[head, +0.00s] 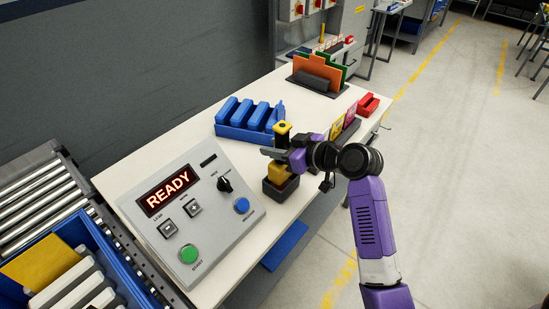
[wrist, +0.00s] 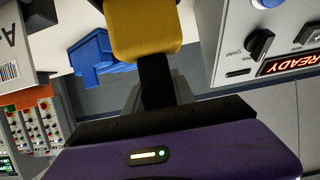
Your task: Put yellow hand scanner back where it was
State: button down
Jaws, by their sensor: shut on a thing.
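The yellow hand scanner (head: 279,175) is upright at the right side of the white workbench (head: 222,283). My gripper (head: 274,154) is shut on its dark middle part, with yellow showing above and below the jaws. In the wrist view, the scanner's yellow end (wrist: 143,32) is at the top and its black grip runs down between the fingers (wrist: 157,90). A dark block (head: 280,191) is directly beneath the scanner in the head view. I cannot tell whether the scanner rests in it or is just above it.
A grey control panel (head: 211,213) reading READY stands left of my gripper. A blue rack (head: 240,133) of blue items is behind it. Cards (head: 337,129) in a dark holder and a red bin (head: 368,104) lie beyond my arm. A roller conveyor (head: 40,205) borders the left.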

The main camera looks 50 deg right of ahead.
jog(key=shift+f, duration=2.15)
jog(key=shift+f, duration=0.2)
jog(key=c, duration=1.1)
grip_release()
jog(key=shift+o, duration=0.2)
jog(key=shift+r, duration=0.1)
